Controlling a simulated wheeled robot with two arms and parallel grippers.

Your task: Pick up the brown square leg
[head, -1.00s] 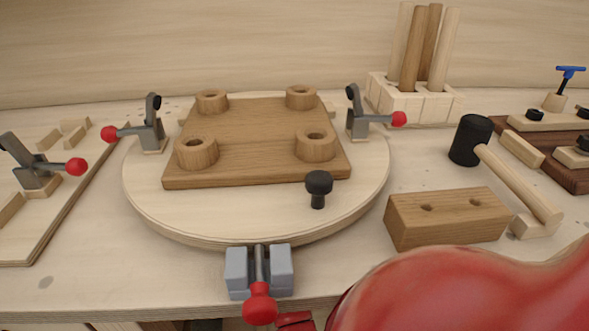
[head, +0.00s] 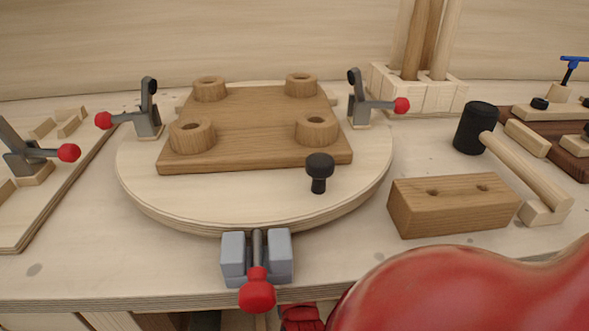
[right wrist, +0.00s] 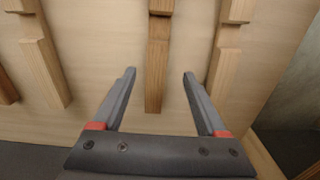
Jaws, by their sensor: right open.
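In the right wrist view, a brown square leg (right wrist: 156,88) runs down from the top edge in the middle, in front of a pale wooden surface. Its lower end is in view and its top is cut off. My right gripper (right wrist: 158,75) is open, with one finger on each side of this leg in the picture. Gaps show between the leg and both fingers, and I cannot tell how far it is in depth. Neither gripper shows in the head view; a large red part of my own body fills its bottom right.
Other notched wooden pieces (right wrist: 47,72) (right wrist: 228,60) flank the leg. In the head view, a round board (head: 260,205) carries a brown seat (head: 250,145) between clamps. A brown block (head: 455,205), a mallet (head: 525,170) and a rod holder (head: 415,95) stand to its right.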

